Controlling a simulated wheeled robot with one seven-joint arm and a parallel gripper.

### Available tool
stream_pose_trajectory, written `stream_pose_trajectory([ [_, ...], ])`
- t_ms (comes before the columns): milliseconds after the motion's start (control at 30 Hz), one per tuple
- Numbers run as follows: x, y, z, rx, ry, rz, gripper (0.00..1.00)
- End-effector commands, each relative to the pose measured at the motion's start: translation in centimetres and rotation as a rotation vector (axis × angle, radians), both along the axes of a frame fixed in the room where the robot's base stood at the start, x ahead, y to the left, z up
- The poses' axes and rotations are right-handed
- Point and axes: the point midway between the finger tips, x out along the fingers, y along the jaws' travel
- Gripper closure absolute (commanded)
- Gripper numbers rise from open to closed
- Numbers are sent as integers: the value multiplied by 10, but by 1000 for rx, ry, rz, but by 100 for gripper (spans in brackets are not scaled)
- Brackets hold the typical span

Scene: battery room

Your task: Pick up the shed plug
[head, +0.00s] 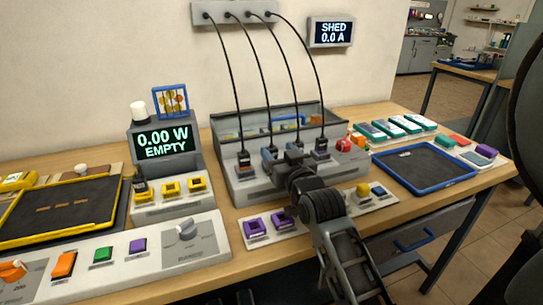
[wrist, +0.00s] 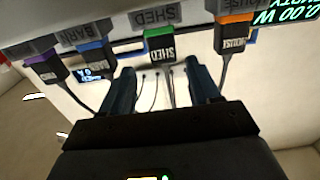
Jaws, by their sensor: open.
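The shed plug (wrist: 160,46) is green and black with a SHED label and stands in its socket under a matching SHED sign, in the upper middle of the upside-down wrist view. My gripper (wrist: 160,68) is open, with its two dark fingers spread either side of the shed plug's line. The plug lies between and just beyond the fingertips; I cannot tell whether they touch it. In the head view my gripper (head: 283,157) is at the grey socket unit (head: 245,190) and hides much of the middle plugs.
An orange house plug (wrist: 234,38) and a blue barn plug (wrist: 96,55) flank it closely, with a purple plug (wrist: 50,68) beyond. Black cords rise to a wall plate (head: 233,13). A blue-rimmed tray (head: 428,184) lies right, a yellow-rimmed tray (head: 98,232) left.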

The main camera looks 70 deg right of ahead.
Motion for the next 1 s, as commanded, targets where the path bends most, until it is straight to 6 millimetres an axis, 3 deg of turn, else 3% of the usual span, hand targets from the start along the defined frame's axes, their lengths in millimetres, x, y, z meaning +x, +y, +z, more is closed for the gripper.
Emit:
stream_pose_trajectory([
  [400, 37, -34, -3, -1, -1, 1, 38],
  [733, 42, -39, -5, 0, 0, 1, 38],
  [1000, 42, -39, -5, 0, 0, 2, 64],
])
